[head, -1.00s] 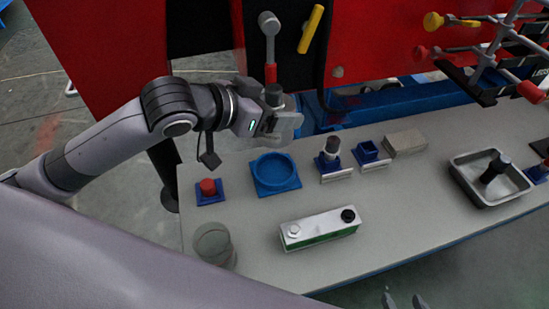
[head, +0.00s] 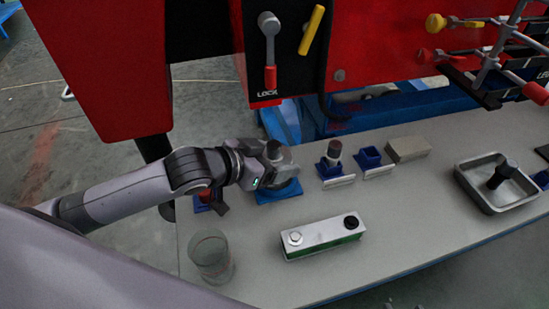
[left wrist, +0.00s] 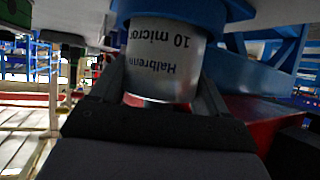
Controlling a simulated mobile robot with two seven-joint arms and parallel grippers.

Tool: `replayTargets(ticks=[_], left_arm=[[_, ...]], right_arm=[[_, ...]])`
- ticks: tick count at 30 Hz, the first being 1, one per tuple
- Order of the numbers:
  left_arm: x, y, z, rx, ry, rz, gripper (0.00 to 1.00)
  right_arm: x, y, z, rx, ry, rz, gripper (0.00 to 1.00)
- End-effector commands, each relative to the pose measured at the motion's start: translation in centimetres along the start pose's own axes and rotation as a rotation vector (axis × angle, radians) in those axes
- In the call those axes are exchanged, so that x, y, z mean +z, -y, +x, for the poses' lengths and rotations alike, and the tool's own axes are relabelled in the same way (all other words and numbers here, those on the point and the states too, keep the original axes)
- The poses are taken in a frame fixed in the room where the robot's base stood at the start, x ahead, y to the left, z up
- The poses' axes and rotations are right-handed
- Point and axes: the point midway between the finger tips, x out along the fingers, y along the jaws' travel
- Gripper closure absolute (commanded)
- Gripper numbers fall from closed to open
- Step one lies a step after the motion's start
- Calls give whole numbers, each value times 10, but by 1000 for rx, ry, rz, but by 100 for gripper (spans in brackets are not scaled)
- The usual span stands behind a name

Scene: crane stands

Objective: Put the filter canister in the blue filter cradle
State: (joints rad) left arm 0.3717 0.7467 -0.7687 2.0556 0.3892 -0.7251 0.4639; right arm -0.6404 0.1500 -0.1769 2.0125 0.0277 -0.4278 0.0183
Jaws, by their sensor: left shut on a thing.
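My left gripper (head: 277,163) is shut on the filter canister, whose dark top (head: 273,149) shows between the fingers in the head view. In the left wrist view the canister (left wrist: 163,65) is a silver cylinder with printed text, held between both fingers. The blue filter cradle (head: 282,194) lies right under the gripper, which hides most of it. In the left wrist view the cradle's blue ring (left wrist: 190,10) is around or against the canister's end; I cannot tell whether it is seated. Only faint tips of my right gripper (head: 390,304) show at the bottom edge.
A red button on a blue base (head: 202,201) is partly behind my left arm. A clear glass (head: 211,255) and a silver-green box (head: 322,237) stand nearer. A dark-topped cylinder (head: 333,151), blue socket (head: 370,160), grey block (head: 408,149) and metal tray (head: 470,180) are to the right.

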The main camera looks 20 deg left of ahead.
Motion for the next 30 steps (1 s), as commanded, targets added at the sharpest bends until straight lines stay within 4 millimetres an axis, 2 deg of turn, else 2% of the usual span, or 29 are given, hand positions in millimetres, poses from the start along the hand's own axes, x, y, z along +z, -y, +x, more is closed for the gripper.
replayTargets(ticks=[6, 7, 8, 9, 17, 20, 23, 30], left_arm=[[0, 0, 1, 0, -6, 0, 73], [2, 0, 1, 0, -1, 0, 15], [2, 0, 1, 0, -1, 0, 5], [2, 0, 1, 0, 0, 0, 0], [0, 0, 0, 0, -1, 0, 0], [-1, 1, -6, -1, 0, 0, 0], [-1, 1, -19, -1, 1, 0, 0], [-1, 0, -64, 0, 3, 3, 0]], right_arm=[[-1, 0, 0, 0, -1, 0, 40], [-1, 0, 0, 0, -1, 0, 40], [-1, 0, 0, 0, -1, 0, 40], [-1, 0, 0, 0, -1, 0, 40], [-1, 0, 0, 0, -2, 0, 40], [-2, 0, -1, 1, -2, 0, 40], [-4, 0, -2, 1, -3, -1, 40], [-6, 0, -4, 3, -5, -1, 40]])
